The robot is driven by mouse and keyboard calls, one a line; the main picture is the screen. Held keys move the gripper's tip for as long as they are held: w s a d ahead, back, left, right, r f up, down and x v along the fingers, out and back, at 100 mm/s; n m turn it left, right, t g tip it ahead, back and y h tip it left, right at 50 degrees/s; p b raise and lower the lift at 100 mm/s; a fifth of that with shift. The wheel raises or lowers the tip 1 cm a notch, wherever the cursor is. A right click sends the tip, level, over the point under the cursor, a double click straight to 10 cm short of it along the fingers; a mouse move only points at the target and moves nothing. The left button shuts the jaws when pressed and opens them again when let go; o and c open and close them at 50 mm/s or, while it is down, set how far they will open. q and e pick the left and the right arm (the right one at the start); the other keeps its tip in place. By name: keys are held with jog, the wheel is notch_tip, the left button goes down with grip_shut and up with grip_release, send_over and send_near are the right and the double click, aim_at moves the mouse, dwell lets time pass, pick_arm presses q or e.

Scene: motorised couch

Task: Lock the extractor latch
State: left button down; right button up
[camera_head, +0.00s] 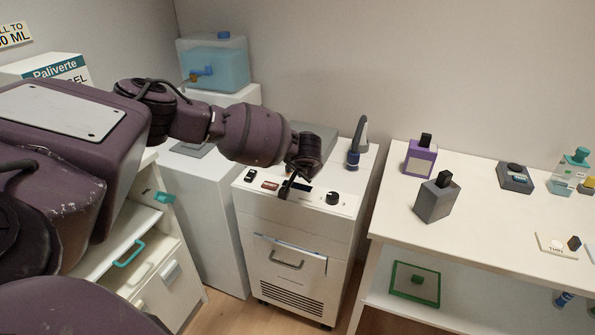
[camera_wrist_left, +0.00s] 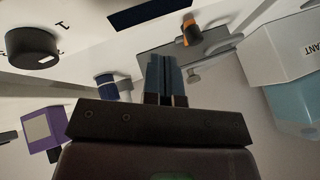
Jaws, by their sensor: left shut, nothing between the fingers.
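The extractor is taken to be the white cabinet (camera_head: 255,225) on castors, with a sloped control panel on top and a front drawer with a handle (camera_head: 287,264). A black knob (camera_head: 332,198) sits on the panel; it also shows in the left wrist view (camera_wrist_left: 32,47). An orange-and-dark lever (camera_wrist_left: 190,30) on a grey plate (camera_wrist_left: 213,42) shows in the left wrist view; it may be the latch, but I cannot tell its position. My left gripper (camera_head: 284,194) hangs over the panel, shut and empty; its fingers (camera_wrist_left: 165,58) point toward the grey plate. My right gripper is not in view.
A blue liquid tank (camera_head: 222,70) stands behind. The table (camera_head: 470,225) at right holds a purple box (camera_head: 420,160), a grey box (camera_head: 434,203) and smaller items. An open drawer with a teal handle (camera_head: 128,254) is at left.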

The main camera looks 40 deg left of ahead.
pick_arm(q)
jog(key=p+v, duration=0.1)
jog(key=v, duration=0.5)
jog(key=shift+s+a, duration=0.3)
jog(key=shift+s, duration=0.05)
